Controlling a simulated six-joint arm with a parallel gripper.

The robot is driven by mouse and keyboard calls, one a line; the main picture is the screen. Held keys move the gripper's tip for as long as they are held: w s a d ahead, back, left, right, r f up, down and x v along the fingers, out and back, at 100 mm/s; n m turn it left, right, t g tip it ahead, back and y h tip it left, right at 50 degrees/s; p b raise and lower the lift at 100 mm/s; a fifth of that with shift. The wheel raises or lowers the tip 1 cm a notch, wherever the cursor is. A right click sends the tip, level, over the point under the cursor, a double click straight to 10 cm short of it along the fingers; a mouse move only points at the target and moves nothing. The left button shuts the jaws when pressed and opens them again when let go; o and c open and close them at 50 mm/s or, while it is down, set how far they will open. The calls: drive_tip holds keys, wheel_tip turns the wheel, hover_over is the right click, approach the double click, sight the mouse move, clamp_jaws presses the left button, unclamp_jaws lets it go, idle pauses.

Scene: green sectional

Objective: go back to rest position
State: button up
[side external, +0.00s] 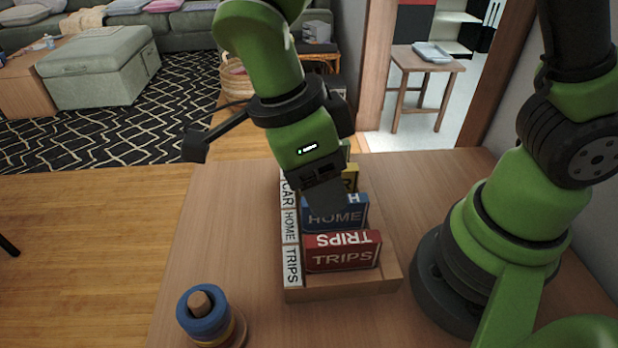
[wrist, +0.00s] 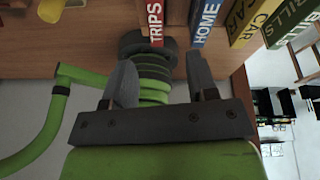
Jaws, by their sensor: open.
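My gripper (side external: 325,205) is over the wooden sorter in the side external view, tilted, with its fingers near the blue HOME block. In the wrist view, my gripper (wrist: 160,82) has its two fingers apart with nothing held between them. The wooden sorter (side external: 345,291) on the table has white labels along its left side. A red TRIPS block (side external: 343,258), a blue HOME block (side external: 350,216) and a yellow block (side external: 350,180) stand in it. A green block is mostly hidden behind my gripper; the green BILLS block (wrist: 290,22) shows in the wrist view.
A ring stacker (side external: 205,312) with a blue top ring stands at the table's front left. The wooden table (side external: 225,235) is clear between it and the sorter. A wall is close on the right. A sofa, ottoman (side external: 100,68) and stool (side external: 427,65) are beyond the table.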

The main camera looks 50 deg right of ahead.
drive_tip(key=s+d+r+n+t+y, duration=0.2)
drive_tip(key=d+r+n+t, duration=0.3)
drive_tip(key=n, duration=0.5)
drive_tip(key=s+d+r+n+t+y, duration=0.2)
drive_tip(key=d+r+n+t, duration=0.3)
drive_tip(key=r+n, duration=0.3)
drive_tip(key=s+n, duration=0.1)
drive_tip(key=n, duration=0.2)
drive_tip(key=shift+d+r, duration=0.2)
drive_tip(key=shift+r, duration=0.15)
